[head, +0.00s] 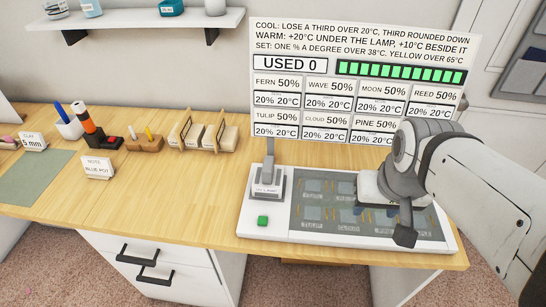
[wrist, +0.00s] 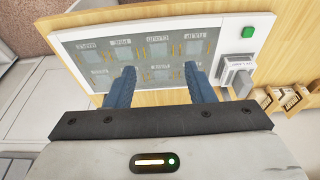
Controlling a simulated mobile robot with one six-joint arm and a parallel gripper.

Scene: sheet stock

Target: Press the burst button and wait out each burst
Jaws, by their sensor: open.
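The panel's dark grid of labelled cells (head: 310,212) lies right of the button. My gripper (head: 404,238) hangs over the panel's right part, apart from the button. In the wrist view its blue fingers (wrist: 158,72) are spread over the cells with nothing between them.
The board (head: 365,80) behind reads USED 0, with a full green bar. Its readouts say 50% and 20% 20°C for each name. Left on the wooden table are a wooden rack (head: 203,134), a note card (head: 98,167), a pen pot (head: 69,127) and a green mat (head: 35,178).

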